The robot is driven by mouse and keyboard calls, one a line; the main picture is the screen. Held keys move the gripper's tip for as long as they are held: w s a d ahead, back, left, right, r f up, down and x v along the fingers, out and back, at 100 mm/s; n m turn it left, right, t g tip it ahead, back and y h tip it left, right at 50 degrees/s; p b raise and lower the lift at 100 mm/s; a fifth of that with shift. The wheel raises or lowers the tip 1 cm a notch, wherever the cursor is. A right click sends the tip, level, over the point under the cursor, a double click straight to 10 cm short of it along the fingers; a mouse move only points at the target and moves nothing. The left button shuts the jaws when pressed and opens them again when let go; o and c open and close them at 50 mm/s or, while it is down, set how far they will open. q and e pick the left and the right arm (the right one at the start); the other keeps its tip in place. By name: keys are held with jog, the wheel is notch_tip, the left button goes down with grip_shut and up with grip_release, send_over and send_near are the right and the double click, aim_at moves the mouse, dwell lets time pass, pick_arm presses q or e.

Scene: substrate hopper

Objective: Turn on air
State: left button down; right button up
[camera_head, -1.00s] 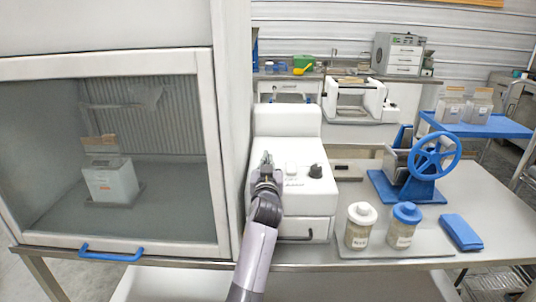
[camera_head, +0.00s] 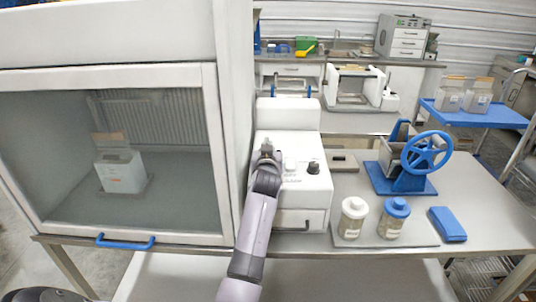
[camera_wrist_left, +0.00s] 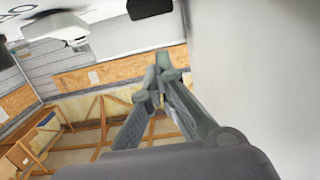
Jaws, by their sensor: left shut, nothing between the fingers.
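A white machine (camera_head: 265,185) stands on the table, with a white raised part (camera_head: 290,166) and a black knob (camera_head: 313,168) on its top face. My left gripper (camera_head: 266,148) is over the left part of this top face, left of the white part and the knob. Its fingers also show in the left wrist view (camera_wrist_left: 160,75), shut and empty. I cannot tell whether it touches the machine. My forearm hides part of the machine's left side. My right gripper is not in view.
A glass-fronted cabinet (camera_head: 215,150) with a blue handle (camera_head: 125,242) stands close on the left. To the right are a white-lidded jar (camera_head: 352,220), a blue-lidded jar (camera_head: 393,222), a blue block (camera_head: 447,224) and a blue hand-wheel device (camera_head: 425,152). The table's right end is clear.

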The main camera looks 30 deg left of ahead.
pick_arm(q)
jog(key=b+v, duration=0.2)
jog(key=v, duration=0.3)
jog(key=shift+s+d+r, duration=0.1)
jog(key=shift+d, duration=0.1)
jog(key=b+v, duration=0.1)
jog(key=v, duration=0.3)
jog(key=shift+s+d+r, duration=0.1)
jog(key=shift+s+r, duration=0.1)
jog(key=shift+s, duration=0.2)
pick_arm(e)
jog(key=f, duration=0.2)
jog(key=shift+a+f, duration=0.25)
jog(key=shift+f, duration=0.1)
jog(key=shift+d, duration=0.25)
